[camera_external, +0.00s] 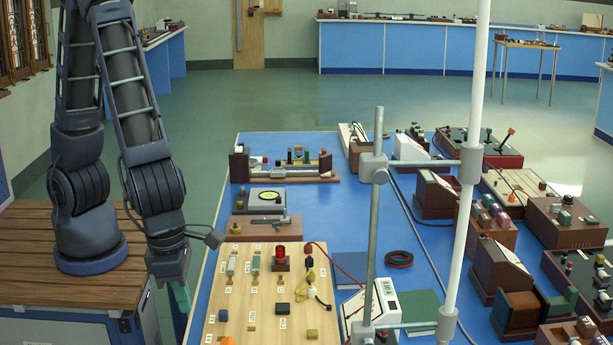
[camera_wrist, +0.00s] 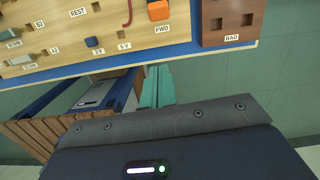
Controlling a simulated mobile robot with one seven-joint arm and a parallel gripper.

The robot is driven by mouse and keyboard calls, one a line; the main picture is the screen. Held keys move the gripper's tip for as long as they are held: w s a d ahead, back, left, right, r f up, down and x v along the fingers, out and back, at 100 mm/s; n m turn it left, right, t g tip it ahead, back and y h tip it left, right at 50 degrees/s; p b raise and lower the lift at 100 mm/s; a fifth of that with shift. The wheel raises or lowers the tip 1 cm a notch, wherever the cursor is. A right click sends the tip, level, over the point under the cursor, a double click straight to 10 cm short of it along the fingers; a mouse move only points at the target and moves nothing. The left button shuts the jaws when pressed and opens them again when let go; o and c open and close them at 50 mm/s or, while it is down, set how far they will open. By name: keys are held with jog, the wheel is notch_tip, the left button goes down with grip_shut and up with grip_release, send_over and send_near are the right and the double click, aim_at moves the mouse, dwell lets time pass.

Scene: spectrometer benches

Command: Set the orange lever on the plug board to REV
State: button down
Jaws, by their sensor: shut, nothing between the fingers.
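The plug board (camera_external: 262,314) is a pale wooden panel at the near left of the blue bench. Its orange lever (camera_external: 228,341) shows only partly at the bottom edge of the external view. In the wrist view the orange lever (camera_wrist: 158,10) sits at the top, cut by the frame, directly above a FWD label (camera_wrist: 162,30). I see no REV label. My gripper (camera_external: 181,298) hangs left of the board, off its edge. Its green fingers (camera_wrist: 157,88) are shut and empty, apart from the lever and beyond the bench edge.
A brown board (camera_wrist: 214,18) marked BAD lies beside the plug board. A metal stand (camera_external: 374,200) rises from the bench. Wooden slats (camera_wrist: 32,137) lie below the bench edge.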

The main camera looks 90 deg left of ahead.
jog(key=shift+s+d+f+m, duration=0.25)
jog(key=shift+d+f+m, duration=0.05)
jog(key=shift+d+f, duration=0.1)
jog(key=f, duration=0.6)
jog(key=w+f, duration=0.1)
jog(key=f, duration=0.2)
jog(key=shift+f, duration=0.3)
jog(key=shift+w, duration=0.35)
jog(key=shift+w+r, duration=0.4)
jog(key=shift+w, duration=0.35)
jog(key=shift+w+r, duration=0.35)
jog(key=shift+w, duration=0.4)
